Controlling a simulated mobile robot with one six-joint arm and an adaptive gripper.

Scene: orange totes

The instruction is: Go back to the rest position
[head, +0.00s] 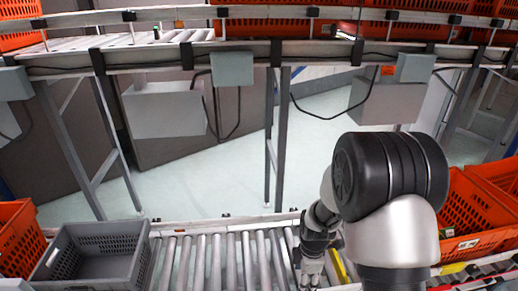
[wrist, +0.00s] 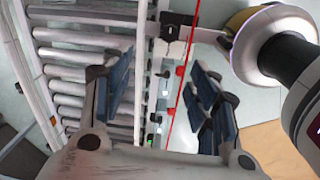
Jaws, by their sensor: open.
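My gripper (head: 312,268) is at the bottom centre of the head view, over the right part of the near roller conveyor (head: 215,262). In the wrist view my gripper (wrist: 160,90) shows its dark blue finger pads well apart, with nothing between them. Conveyor rollers (wrist: 75,75) and the conveyor's side rail lie beyond the fingers there. The black and silver arm hides part of the conveyor in the head view.
A grey tote (head: 95,250) stands at the left of the near conveyor, with an orange tote (head: 18,238) beside it. Orange totes (head: 475,215) stand at the right. A raised conveyor (head: 250,55) on legs crosses behind, with open floor (head: 210,180) between.

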